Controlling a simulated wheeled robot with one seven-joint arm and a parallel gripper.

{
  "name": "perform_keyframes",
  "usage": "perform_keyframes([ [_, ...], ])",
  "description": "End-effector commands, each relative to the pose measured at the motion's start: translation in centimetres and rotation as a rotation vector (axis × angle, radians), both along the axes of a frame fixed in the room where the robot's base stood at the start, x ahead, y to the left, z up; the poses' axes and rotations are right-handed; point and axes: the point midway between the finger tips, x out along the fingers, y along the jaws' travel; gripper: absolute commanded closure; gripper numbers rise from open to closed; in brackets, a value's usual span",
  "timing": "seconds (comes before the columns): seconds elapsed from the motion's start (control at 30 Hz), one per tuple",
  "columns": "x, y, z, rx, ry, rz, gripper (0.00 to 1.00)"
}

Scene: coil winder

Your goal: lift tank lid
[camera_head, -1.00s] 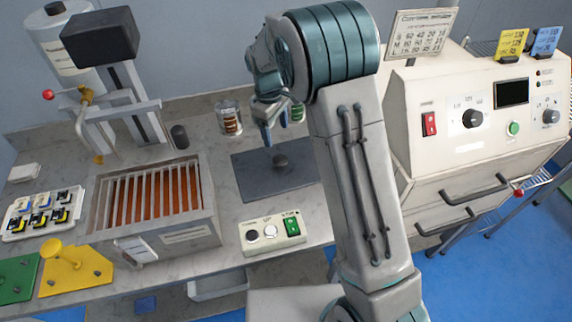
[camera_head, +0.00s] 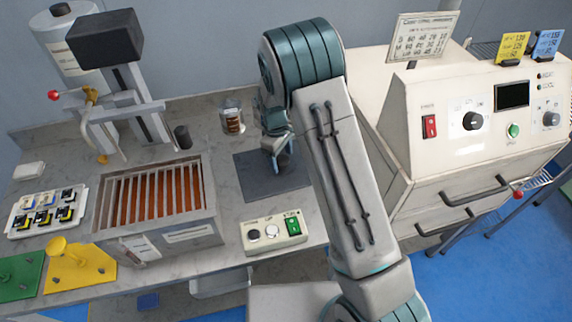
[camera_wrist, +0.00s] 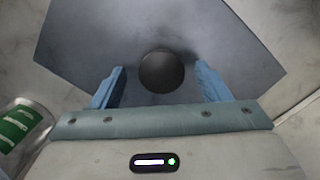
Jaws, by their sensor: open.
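The tank lid (camera_head: 255,185) is a flat dark grey plate with a dark round knob, lying on the grey bench. The lid also fills the top of the wrist view (camera_wrist: 100,35). Its knob (camera_wrist: 160,70) shows there slightly ahead of and between the two blue fingers. My gripper (camera_head: 279,150) is above the lid in the head view, and its arm hides part of the lid's right side. In the wrist view my gripper (camera_wrist: 160,90) is open, with one finger on each side of the knob and a gap to both.
A tank (camera_head: 207,213) with orange contents under a slatted grate stands left of the lid. A button box (camera_head: 273,235) sits in front of the lid, a jar with a coil (camera_head: 232,120) behind it.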

Motion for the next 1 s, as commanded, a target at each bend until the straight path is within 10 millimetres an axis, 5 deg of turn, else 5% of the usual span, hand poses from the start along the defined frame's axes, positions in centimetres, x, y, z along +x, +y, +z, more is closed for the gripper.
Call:
perform_keyframes([
  [0.07, 0.0, 0.0, 0.0, 0.0, 0.0, 0.0, 0.36],
  [0.27, 0.0, 0.0, 0.0, 0.0, 0.0, 0.0, 0.92],
  [0.3, 0.1, 0.0, 0.1, 0.0, -0.001, 0.0, 0.94],
  [0.63, 0.2, 0.0, 1.0, 0.002, -0.005, 0.0, 0.94],
  [1.0, 0.1, 0.0, 7.8, 0.001, -0.006, -0.001, 0.94],
])
